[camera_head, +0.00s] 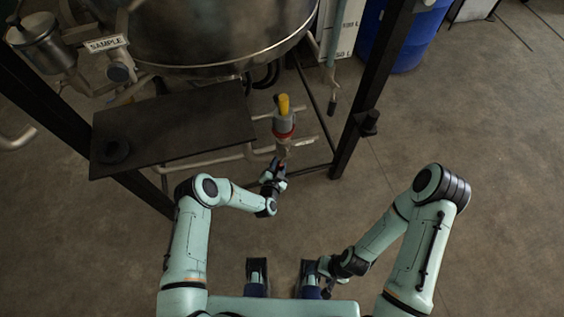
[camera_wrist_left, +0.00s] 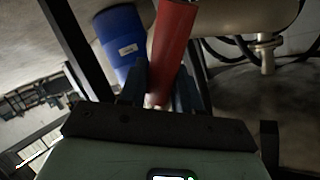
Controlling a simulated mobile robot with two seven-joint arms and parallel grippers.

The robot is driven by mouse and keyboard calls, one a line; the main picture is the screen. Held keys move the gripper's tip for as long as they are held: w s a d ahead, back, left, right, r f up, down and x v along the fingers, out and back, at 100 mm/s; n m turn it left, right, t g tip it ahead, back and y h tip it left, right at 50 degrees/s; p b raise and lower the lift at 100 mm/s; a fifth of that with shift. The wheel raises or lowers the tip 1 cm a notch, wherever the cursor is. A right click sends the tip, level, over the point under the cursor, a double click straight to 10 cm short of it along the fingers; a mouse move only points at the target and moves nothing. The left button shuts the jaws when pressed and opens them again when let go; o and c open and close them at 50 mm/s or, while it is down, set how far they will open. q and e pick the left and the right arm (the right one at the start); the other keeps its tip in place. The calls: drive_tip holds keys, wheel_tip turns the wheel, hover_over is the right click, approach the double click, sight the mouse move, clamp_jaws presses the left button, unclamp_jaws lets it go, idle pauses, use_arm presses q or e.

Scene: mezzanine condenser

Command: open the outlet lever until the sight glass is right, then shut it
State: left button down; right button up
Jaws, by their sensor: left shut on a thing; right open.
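The outlet lever has a red handle (camera_wrist_left: 172,45), which runs up and away from my left gripper in the left wrist view. In the head view, a grey fitting with a red band (camera_head: 284,133) and a yellow top (camera_head: 284,103) stands just beyond my left gripper (camera_head: 281,166). My left gripper, also in the left wrist view (camera_wrist_left: 158,98), is shut on the red handle near its end. My right gripper (camera_head: 327,288) is open and empty, low near my base. I cannot make out the sight glass or its level.
A dark plate (camera_head: 175,130) lies left of the fitting, below a large metal vessel (camera_head: 215,45). A SAMPLE sign (camera_head: 105,44) is at upper left. Dark frame posts (camera_head: 372,75) flank the fitting. A blue drum (camera_head: 412,40) stands behind. The floor at right is clear.

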use_arm(q)
drive_tip(key=shift+a+r+m+g+y+p, duration=0.3)
drive_tip(key=shift+a+r+m+y+p, duration=0.05)
drive_tip(key=shift+r+m+y+p, duration=0.3)
drive_tip(key=shift+s+a+r+m+g+y+p, duration=0.15)
drive_tip(key=shift+a+r+m+g+y+p, duration=0.3)
drive_tip(key=shift+r+m+y, duration=0.25)
drive_tip(key=shift+s+a+r+m+g+y+p, duration=0.1)
drive_tip(key=shift+a+r+m+g+y+p, duration=0.2)
drive_tip(key=shift+r+m+y, duration=0.3)
drive_tip(key=shift+a+r+m+g+y+p, duration=0.15)
drive_tip(key=shift+r+m+g+y+p, duration=0.25)
drive_tip(key=shift+r+m+y, duration=0.5)
use_arm(e)
drive_tip(key=shift+w+r, duration=0.2)
drive_tip(key=shift+r, duration=0.5)
drive_tip(key=shift+w+r, duration=0.25)
drive_tip(key=shift+r, duration=0.45)
drive_tip(key=shift+w+r, duration=0.2)
drive_tip(key=shift+r, duration=0.5)
use_arm(q)
drive_tip(key=shift+f+y, duration=0.15)
drive_tip(key=shift+y, duration=0.1)
drive_tip(key=c, duration=0.9)
unclamp_jaws()
drive_tip(key=shift+s, duration=0.1)
drive_tip(key=shift+s, duration=0.1)
